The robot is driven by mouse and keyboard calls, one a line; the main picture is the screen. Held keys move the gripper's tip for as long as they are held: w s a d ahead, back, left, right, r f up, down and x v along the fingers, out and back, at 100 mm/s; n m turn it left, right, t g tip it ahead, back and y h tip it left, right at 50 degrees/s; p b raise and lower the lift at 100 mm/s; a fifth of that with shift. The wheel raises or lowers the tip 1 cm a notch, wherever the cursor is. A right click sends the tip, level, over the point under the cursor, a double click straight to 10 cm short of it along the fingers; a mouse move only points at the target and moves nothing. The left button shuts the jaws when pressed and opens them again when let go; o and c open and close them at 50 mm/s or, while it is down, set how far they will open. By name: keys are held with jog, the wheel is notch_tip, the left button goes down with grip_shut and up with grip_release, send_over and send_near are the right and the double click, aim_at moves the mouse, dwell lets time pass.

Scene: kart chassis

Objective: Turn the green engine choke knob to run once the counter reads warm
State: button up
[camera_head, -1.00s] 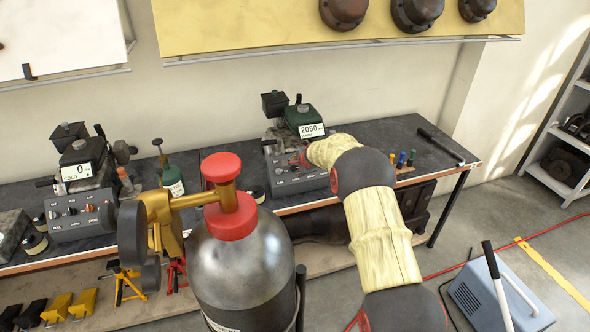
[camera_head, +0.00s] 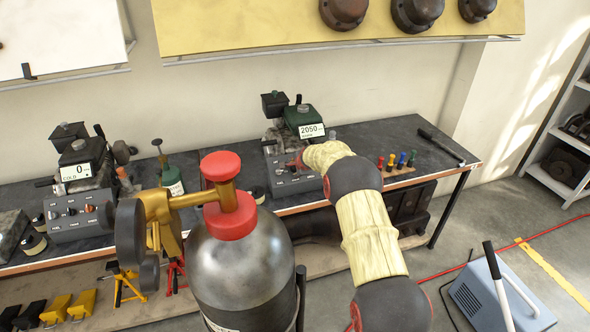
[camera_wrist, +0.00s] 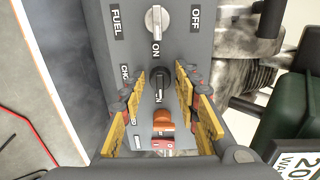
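The green engine (camera_head: 303,117) stands at the back of the bench, with a counter (camera_head: 311,131) reading 2050 above a small word that looks like WARM. Its grey control panel (camera_head: 283,179) faces front. In the wrist view the panel shows a silver fuel knob (camera_wrist: 154,21) and, below it, the black choke knob (camera_wrist: 158,84), beside a partly hidden CHO… label. A white mark and part of a label show at the knob's lower end. My gripper (camera_wrist: 160,82) is open, its yellow-padded fingers on either side of the choke knob, apparently apart from it.
An orange-brown knob (camera_wrist: 163,121) and red parts lie below the choke knob, between the fingers. Another engine, with a counter (camera_head: 77,171) reading 0 COLD, stands at left. A large metal cylinder (camera_head: 240,265) with a red top is in the foreground. Coloured-handled tools (camera_head: 401,161) lie right of the panel.

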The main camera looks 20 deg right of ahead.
grip_shut()
jog(key=shift+n, duration=0.3)
jog(key=n+b, duration=0.3)
jog(key=shift+f, duration=0.15)
jog(key=n+b, duration=0.2)
jog(key=n, duration=0.2)
jog(key=shift+b, duration=0.3)
jog(key=n+b, duration=0.3)
jog(key=n, duration=0.2)
jog(key=shift+n, duration=0.3)
jog(key=n+b, duration=0.2)
jog(key=n, duration=0.2)
jog(key=shift+n+b, duration=0.3)
jog(key=shift+b, duration=0.1)
